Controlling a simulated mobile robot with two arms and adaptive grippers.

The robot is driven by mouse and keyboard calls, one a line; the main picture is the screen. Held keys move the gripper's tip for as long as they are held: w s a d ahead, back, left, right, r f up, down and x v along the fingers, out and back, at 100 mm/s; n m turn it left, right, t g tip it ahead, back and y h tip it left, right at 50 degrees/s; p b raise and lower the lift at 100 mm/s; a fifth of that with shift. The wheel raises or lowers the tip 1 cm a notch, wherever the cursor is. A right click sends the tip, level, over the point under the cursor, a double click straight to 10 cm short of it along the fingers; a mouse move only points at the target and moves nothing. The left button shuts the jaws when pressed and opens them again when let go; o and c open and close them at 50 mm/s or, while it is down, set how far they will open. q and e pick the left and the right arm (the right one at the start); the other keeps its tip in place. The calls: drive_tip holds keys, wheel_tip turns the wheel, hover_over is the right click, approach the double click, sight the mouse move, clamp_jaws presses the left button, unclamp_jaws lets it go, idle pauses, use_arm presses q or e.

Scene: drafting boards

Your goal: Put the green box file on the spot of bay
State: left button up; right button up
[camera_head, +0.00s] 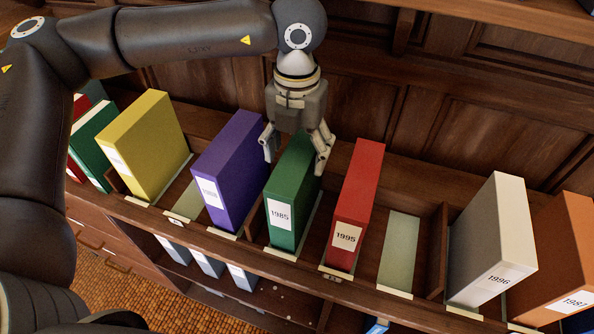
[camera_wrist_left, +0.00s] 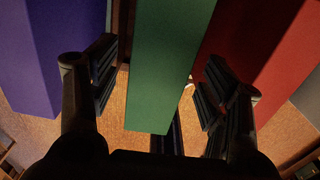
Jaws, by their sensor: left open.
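The green box file (camera_head: 283,218), labelled 1985, stands upright on the shelf between a purple file (camera_head: 220,185) and a red file (camera_head: 357,200). My left gripper (camera_head: 295,158) is open over its top, with one finger on each side. In the left wrist view the green file (camera_wrist_left: 165,65) lies between the open fingers (camera_wrist_left: 165,95), with gaps visible beside it. Two pale spots on the shelf are bare: one (camera_head: 186,201) between the yellow and purple files, one (camera_head: 399,252) right of the red file. I cannot tell which one is the bay named. My right gripper is not seen.
A yellow file (camera_head: 140,140) stands left and a white file (camera_head: 490,240), labelled 1996, right, beside an orange file (camera_head: 560,260). Wooden dividers (camera_head: 437,250) split the shelf. A wood-panelled wall (camera_head: 480,130) rises behind. More files (camera_head: 207,262) stand on a lower shelf.

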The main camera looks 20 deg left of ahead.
use_arm(q)
wheel_tip(320, 180, up, 6)
drive_tip(key=shift+f+b, duration=0.25)
drive_tip(key=shift+b, duration=0.15)
